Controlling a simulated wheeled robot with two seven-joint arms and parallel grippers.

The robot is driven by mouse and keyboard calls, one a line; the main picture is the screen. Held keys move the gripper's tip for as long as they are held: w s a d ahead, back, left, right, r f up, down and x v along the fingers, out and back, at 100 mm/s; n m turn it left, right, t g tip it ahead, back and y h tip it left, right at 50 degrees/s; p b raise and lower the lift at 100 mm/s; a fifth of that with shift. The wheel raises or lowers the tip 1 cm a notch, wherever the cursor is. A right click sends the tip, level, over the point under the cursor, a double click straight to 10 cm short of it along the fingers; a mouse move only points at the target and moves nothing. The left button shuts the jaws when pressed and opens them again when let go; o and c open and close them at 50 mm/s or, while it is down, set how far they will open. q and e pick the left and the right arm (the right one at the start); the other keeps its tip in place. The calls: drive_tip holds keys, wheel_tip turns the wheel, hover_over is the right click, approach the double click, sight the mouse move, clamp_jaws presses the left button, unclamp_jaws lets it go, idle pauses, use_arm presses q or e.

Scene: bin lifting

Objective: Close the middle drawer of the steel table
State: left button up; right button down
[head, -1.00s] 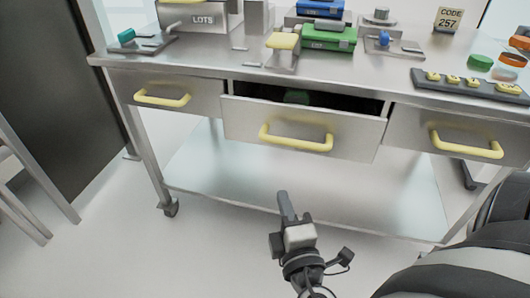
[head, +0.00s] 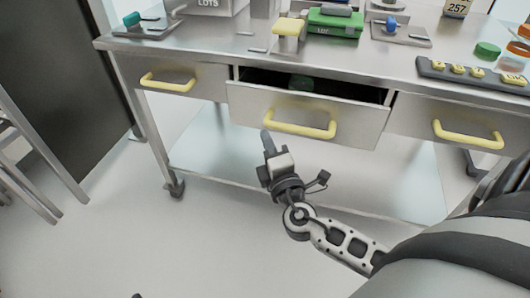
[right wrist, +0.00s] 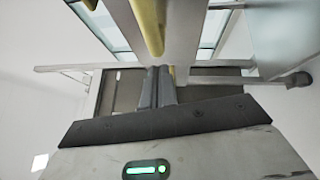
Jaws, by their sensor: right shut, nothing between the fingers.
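The steel table (head: 215,52) has a row of three drawers with yellow handles. My right gripper (head: 267,142) is shut and empty, just in front of and slightly below the left part of the drawer front. I cannot tell whether it touches. In the right wrist view, the shut fingers (right wrist: 157,85) point toward the drawer front and a yellow handle (right wrist: 150,25). My left gripper is not in view.
The left drawer (head: 205,80) and right drawer (head: 410,115) are shut. A green box (head: 333,24), small trays and jars stand on the tabletop. A lower shelf (head: 350,180) spans below. A dark panel (head: 50,80) stands at left. The floor in front is clear.

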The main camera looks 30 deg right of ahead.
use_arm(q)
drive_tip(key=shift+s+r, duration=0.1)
use_arm(e)
drive_tip(key=shift+w+d, duration=0.2)
drive_tip(key=shift+d, duration=0.15)
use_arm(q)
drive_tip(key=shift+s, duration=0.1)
use_arm(e)
drive_tip(key=shift+w+d, duration=0.1)
